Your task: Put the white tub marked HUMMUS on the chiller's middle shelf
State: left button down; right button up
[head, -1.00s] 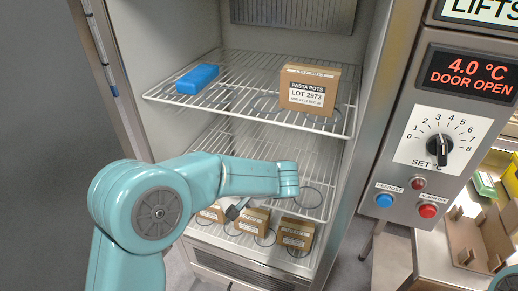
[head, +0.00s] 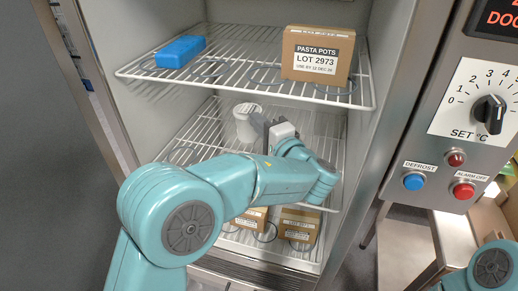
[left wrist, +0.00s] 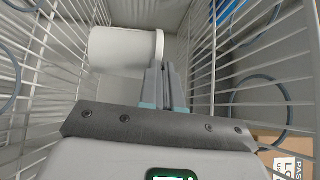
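A white tub (head: 248,120) with a lid stands upright on the chiller's middle wire shelf (head: 195,128), toward the back. No marking on it is readable. My left gripper (head: 262,126) is above the middle shelf, just right of the tub. In the left wrist view the two fingers (left wrist: 165,85) are together with nothing between them, and the tub (left wrist: 122,50) lies outside them, beside the tips. Whether a finger touches the tub I cannot tell. Only part of my right arm shows at the lower right; its gripper is out of view.
The upper shelf (head: 215,80) is close above my left gripper. It holds a blue block (head: 180,51) and a PASTA POTS carton (head: 317,56). Several cartons (head: 298,227) stand below the middle shelf. The control panel (head: 470,125) is at the right.

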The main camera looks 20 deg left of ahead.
aim_at(252, 136)
pick_arm(q)
notch_tip(252, 136, down, 6)
jog(key=shift+a+f, duration=0.1)
notch_tip(252, 136, down, 3)
jog(key=shift+s+a+f+p, duration=0.1)
jog(key=shift+s+a+p, duration=0.05)
jog(key=shift+p, duration=0.2)
jog(key=shift+f, duration=0.2)
jog(key=shift+r, duration=0.1)
jog(key=shift+s, duration=0.1)
jog(key=c, duration=1.3)
grip_release()
jog(key=shift+c, duration=0.2)
